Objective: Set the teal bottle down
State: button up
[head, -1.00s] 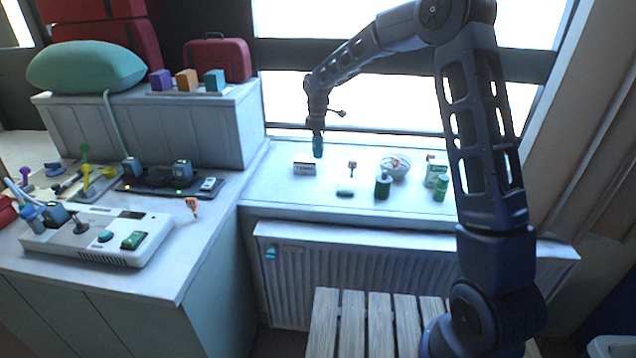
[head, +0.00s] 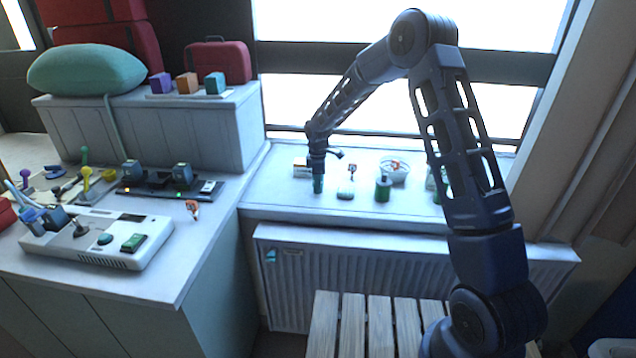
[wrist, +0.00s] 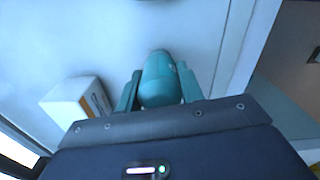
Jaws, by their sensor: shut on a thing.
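The teal bottle (wrist: 161,80) is held between the two fingers of my gripper (wrist: 158,98) in the wrist view. In the head view my gripper (head: 318,172) points down over the left part of the white window sill, with the teal bottle (head: 318,186) below it. The bottle looks upright. Whether its base touches the sill (head: 280,195) cannot be told.
A small white box (head: 301,168) stands just behind and left of my gripper; it also shows in the wrist view (wrist: 78,102). The sill's front edge is close.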

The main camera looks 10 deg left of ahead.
jog(key=shift+f, duration=0.4)
jog(key=shift+f, duration=0.1)
jog(key=o, duration=1)
notch_tip(320, 180, up, 12)
jog(key=shift+r, duration=0.1)
